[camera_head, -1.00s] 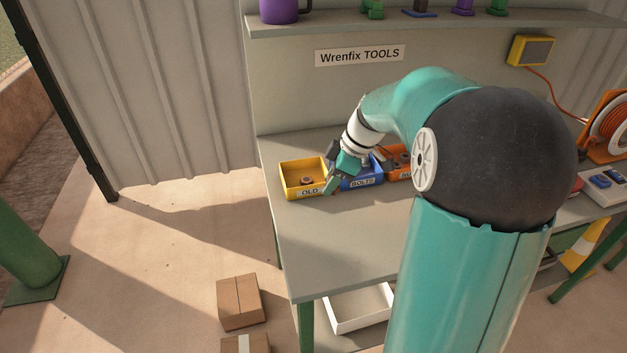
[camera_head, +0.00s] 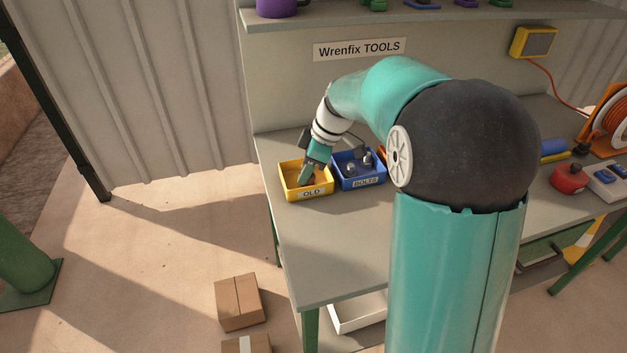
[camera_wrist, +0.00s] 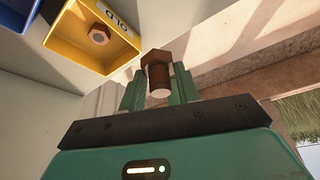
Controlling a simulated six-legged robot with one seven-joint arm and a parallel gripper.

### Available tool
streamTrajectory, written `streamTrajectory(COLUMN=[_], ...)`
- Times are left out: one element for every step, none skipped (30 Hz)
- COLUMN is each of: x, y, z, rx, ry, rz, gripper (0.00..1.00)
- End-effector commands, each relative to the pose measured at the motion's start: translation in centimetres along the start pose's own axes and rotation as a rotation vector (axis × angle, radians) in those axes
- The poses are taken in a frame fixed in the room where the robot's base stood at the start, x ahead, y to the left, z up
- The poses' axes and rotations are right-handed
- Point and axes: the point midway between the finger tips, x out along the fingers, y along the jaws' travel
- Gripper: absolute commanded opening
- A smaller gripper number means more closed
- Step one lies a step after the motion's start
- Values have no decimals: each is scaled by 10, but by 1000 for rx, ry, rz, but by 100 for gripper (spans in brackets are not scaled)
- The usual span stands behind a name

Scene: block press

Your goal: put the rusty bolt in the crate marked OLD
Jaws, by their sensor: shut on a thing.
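The rusty bolt (camera_wrist: 158,75) is brown with a hexagonal head. It is between the green fingers of my gripper (camera_wrist: 158,88) in the wrist view, shut on its shank, with the head past the fingertips. The yellow crate marked OLD (camera_head: 288,192) stands at the bench's left end. In the head view my gripper (camera_head: 304,178) overlaps the crate's opening, and the bolt cannot be made out there. In the wrist view the OLD crate (camera_wrist: 65,45) is at upper left, apart from the held bolt, with a rusty hexagonal piece (camera_wrist: 98,35) inside.
A blue crate marked BOLTS (camera_head: 365,184), holding grey pieces, stands just right of the OLD crate. An orange crate behind my arm is mostly hidden. The bench top (camera_head: 325,245) in front is clear. A shelf (camera_head: 440,17) runs above.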

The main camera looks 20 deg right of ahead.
Motion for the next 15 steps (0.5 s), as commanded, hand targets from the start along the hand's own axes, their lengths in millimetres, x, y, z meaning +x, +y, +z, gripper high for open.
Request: streamTrajectory(x=[2, 2, 3, 4, 5, 7, 10, 12, 17, 20, 24, 29, 32, 36, 41], y=[-1, -1, -2, -1, 0, 2, 5, 8, 14, 19, 25, 32, 38, 44, 52], z=[-5, -7, -9, -10, -11, -12, -14, -15, -16, -18, -19, -20, -22, -23, -25], rx=[-7, -9, -11, -12, -13, -14, -15, -16, -16, -17, -17, -17, -18, -18, -18], ry=[-1, -1, -2, -2, -2, -2, -2, -2, -3, -3, -3, -3, -3, -3, -3], rz=[-1, -2, -3, -3, -4, -5, -5, -6, -7, -8, -8, -8, -8, -8, -8], gripper=[4, 4, 4, 4, 4, 4, 4, 4, 4, 4, 4, 4, 4, 4, 4])
